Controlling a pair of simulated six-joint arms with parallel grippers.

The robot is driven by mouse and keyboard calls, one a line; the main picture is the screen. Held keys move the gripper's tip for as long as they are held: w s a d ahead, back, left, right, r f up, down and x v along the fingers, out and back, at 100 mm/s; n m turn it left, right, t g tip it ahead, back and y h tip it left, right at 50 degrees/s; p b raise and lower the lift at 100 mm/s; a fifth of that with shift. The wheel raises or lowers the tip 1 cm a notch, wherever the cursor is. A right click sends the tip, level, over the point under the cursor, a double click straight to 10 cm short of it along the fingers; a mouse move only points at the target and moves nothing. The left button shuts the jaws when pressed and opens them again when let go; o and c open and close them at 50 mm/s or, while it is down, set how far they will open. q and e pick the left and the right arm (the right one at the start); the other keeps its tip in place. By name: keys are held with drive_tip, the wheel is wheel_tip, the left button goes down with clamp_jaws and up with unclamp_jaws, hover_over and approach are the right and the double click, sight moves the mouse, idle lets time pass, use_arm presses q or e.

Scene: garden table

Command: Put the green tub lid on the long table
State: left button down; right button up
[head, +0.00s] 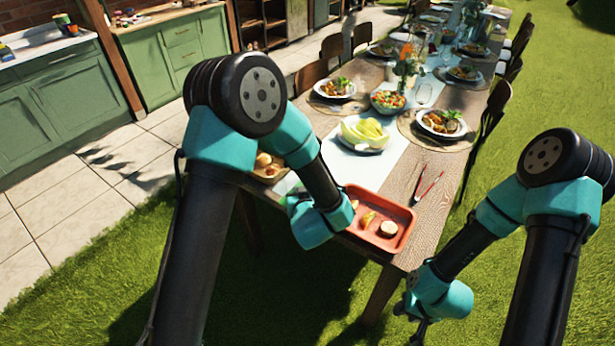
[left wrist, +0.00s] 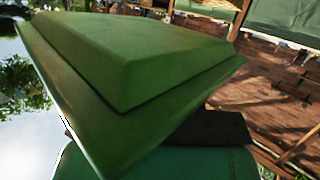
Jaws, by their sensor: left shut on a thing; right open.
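A green tub lid (left wrist: 150,50) with a raised flat centre and a stepped rim fills much of the left wrist view, tilted. My left gripper (left wrist: 212,128) is shut on it; only a dark part of the gripper shows beneath the lid. In the head view the left hand hangs over the near left edge of the long table (head: 423,167), and its fingers and the lid cannot be made out there. My right gripper (head: 420,326) is open and empty, low over the grass past the table's near right corner.
A red tray (head: 405,226) with cut food lies at the table's near end, close to the left hand. Red-handled tongs (head: 430,187) lie behind it. A bowl of yellow-green food (head: 364,133) and plates stand farther back. Some bare wood shows right of the tray.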

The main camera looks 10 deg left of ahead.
use_arm(q)
drive_tip(key=shift+s+d+f, duration=0.15)
drive_tip(key=shift+s+d, duration=0.05)
drive_tip(key=shift+s, duration=0.1)
drive_tip(key=shift+w, duration=0.15)
drive_tip(key=w+a+f, duration=0.1)
drive_tip(key=w+a, duration=0.1)
drive_tip(key=w, duration=1.1)
drive_tip(key=shift+w+a+f, duration=0.15)
drive_tip(key=shift+w+a, duration=0.25)
drive_tip(key=f, duration=0.1)
drive_tip(key=w+f, duration=0.1)
drive_tip(key=f, duration=0.1)
drive_tip(key=shift+w+a+f, duration=0.15)
drive_tip(key=shift+w+a, duration=0.05)
drive_tip(key=shift+w, duration=0.15)
drive_tip(key=shift+f, duration=0.15)
drive_tip(key=c, duration=0.9)
unclamp_jaws()
drive_tip(key=shift+c, duration=0.2)
